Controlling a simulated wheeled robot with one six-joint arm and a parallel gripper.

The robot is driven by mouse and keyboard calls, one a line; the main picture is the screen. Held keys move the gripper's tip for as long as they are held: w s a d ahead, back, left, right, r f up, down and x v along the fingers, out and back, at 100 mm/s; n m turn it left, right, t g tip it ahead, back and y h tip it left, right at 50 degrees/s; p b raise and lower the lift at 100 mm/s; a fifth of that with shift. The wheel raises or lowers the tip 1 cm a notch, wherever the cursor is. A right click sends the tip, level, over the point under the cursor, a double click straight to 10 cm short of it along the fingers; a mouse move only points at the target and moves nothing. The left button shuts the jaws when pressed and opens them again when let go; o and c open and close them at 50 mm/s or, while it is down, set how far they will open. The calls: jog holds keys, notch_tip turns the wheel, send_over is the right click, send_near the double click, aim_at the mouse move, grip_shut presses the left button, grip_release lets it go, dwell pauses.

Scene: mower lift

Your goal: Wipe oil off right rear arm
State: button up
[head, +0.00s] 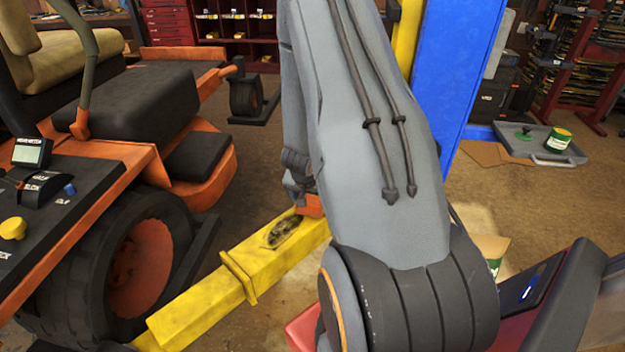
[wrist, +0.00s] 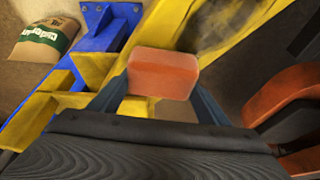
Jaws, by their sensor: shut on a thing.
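The yellow lift arm (head: 205,298) runs diagonally from the lower left up to the blue post beside the mower. A dark oil smear (head: 283,231) lies on its top face; it also shows as a dark patch in the wrist view (wrist: 222,22). My gripper (wrist: 160,88) is shut on an orange-red block, seemingly a sponge (wrist: 163,72). In the head view the sponge (head: 312,206) shows partly behind my arm, just beyond the smear's far end. I cannot tell whether it touches the yellow arm.
An orange mower (head: 140,190) stands close on the left. The blue lift post (head: 455,75) rises behind my arm. A labelled bag (wrist: 45,38) lies by the blue base in the wrist view.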

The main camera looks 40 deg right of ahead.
aim_at(312, 196)
notch_tip(312, 196, up, 2)
jog(key=shift+a+r+p, duration=0.1)
jog(key=shift+p, duration=0.65)
jog(key=shift+r+p, duration=0.55)
jog(key=shift+p, duration=0.05)
jog(key=shift+r+p, duration=0.3)
jog(key=shift+r, duration=1.8)
